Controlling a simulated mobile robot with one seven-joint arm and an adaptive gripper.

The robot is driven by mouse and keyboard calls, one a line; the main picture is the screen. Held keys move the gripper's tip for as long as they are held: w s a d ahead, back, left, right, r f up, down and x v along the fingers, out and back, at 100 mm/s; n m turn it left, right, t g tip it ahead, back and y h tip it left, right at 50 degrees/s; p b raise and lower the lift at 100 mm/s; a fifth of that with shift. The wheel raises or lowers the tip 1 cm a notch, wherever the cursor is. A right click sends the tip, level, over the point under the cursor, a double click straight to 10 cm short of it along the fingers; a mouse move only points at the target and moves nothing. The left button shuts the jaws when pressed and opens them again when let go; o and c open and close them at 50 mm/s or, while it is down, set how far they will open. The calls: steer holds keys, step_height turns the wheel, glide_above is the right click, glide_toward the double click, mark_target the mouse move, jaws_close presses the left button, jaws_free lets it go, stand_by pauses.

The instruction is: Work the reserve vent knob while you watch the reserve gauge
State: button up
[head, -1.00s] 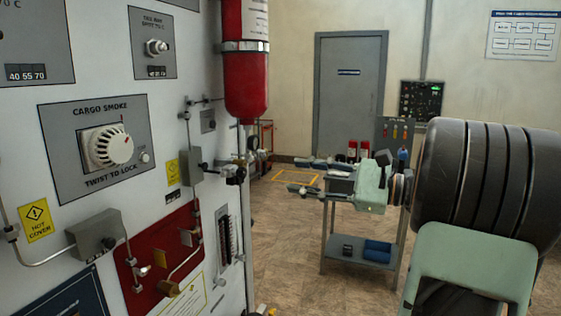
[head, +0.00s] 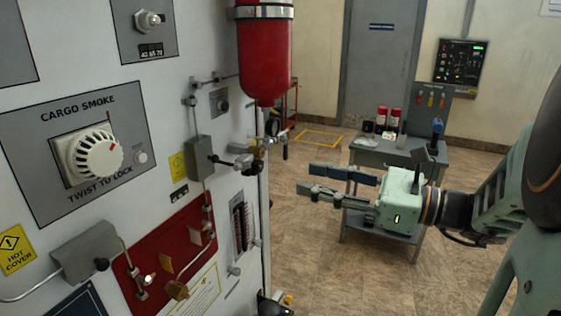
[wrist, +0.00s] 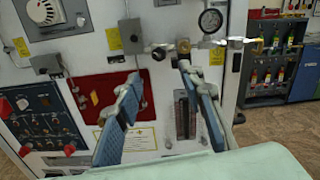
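My gripper (head: 305,178) is open and empty in front of the white panel, its blue-padded fingers pointing left. In the wrist view its two fingers (wrist: 160,72) stand apart, with the panel beyond them. A round gauge (wrist: 211,19) with a white dial and black rim is at the panel's upper right in the wrist view; its reading is too small to tell. A small dark round knob (wrist: 158,54) shows just above the fingertips, beside a grey box; a dark knob (head: 243,162) also shows by the grey box in the head view. No readable label marks which knob is the reserve vent.
The cargo smoke dial (head: 93,157) and a red plate (head: 150,275) are on the panel. A red cylinder (head: 264,55) hangs at its edge. A grey cart (head: 375,155) with bottles stands behind my gripper. Open floor lies between panel and cart.

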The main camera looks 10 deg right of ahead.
mark_target(261, 167)
steer(key=x, duration=1)
steer(key=shift+a, duration=0.15)
steer(key=shift+c, duration=0.4)
steer(key=shift+p, duration=0.35)
jaws_close()
